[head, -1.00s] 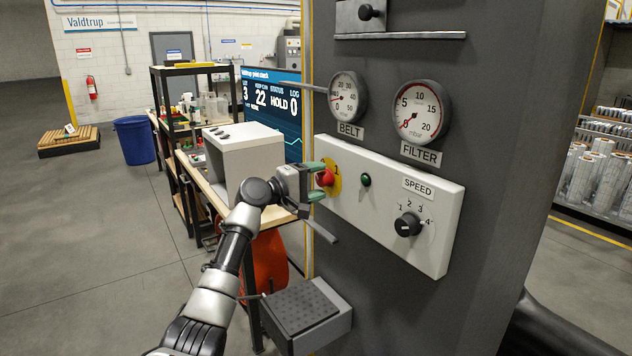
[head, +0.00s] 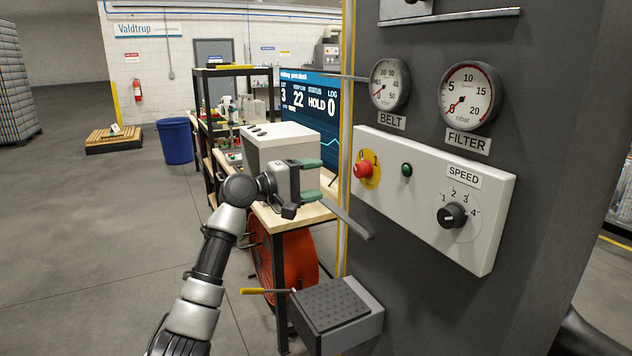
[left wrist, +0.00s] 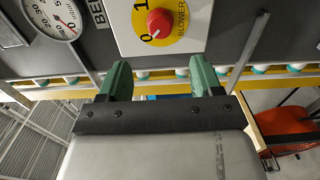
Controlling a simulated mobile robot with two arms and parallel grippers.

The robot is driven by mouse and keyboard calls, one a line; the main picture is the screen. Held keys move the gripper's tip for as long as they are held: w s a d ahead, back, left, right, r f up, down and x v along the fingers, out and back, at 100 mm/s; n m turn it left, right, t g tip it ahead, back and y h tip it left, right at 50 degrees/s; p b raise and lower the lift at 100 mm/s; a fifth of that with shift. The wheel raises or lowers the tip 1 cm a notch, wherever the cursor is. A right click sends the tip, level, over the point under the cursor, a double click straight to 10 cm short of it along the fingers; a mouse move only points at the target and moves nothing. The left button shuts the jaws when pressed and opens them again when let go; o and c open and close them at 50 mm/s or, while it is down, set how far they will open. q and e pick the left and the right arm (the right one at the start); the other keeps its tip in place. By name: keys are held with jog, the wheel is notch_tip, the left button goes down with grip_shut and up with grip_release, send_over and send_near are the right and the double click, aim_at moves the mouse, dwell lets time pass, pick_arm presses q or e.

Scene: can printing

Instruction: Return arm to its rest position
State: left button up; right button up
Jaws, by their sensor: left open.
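My left gripper (head: 314,180) is in front of the workbench in the head view, its green fingers apart and empty. It is to the left of the red knob (head: 363,170) on its yellow plate, with a clear gap between them. In the left wrist view the green fingers (left wrist: 162,82) are spread with nothing between them. The red knob (left wrist: 160,22) shows beyond them, on a plate marked 0, 1 and BLOWER. My right gripper is not in view.
The white control panel (head: 490,225) also carries a green button (head: 407,170) and a speed dial (head: 452,215). A grey metal bar (head: 345,218) and a step-like box (head: 338,312) stick out near the arm. A workbench (head: 290,218) stands behind. Open floor lies at left.

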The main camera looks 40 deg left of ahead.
pick_arm(q)
jog(key=shift+f, duration=0.1)
jog(key=s+d+f+m+g+y, duration=0.1)
jog(key=s+d+f+m+g, duration=0.2)
jog(key=d+f, duration=0.5)
jog(key=s+d+f+m+g+y, duration=0.1)
jog(key=s+d+f+m+g, duration=0.2)
jog(key=f, duration=0.8)
jog(key=s+d+f+m+g+y, duration=0.1)
jog(key=s+d+f+m+g, duration=0.2)
jog(key=d+f, duration=0.5)
jog(key=s+d+f+m+g+y, duration=0.1)
jog(key=s+d+f+m, duration=0.15)
jog(key=s, duration=0.65)
jog(key=s+d+f+m+g+y, duration=0.1)
jog(key=s+d+f+m+g, duration=0.2)
jog(key=s, duration=0.5)
jog(key=s+d+f+m+y, duration=0.15)
jog(key=s+f, duration=0.25)
jog(key=s, duration=0.5)
notch_tip(320, 180, down, 26)
jog(key=f+g+b, duration=0.1)
jog(key=b, duration=0.2)
jog(key=s+a+f+g+b, duration=0.1)
jog(key=s+a+f, duration=0.1)
jog(key=s+f, duration=1.4)
notch_tip(320, 180, down, 4)
jog(key=shift+a+r+g+b, duration=0.2)
jog(key=shift+g+b, duration=0.1)
jog(key=shift+b, duration=0.1)
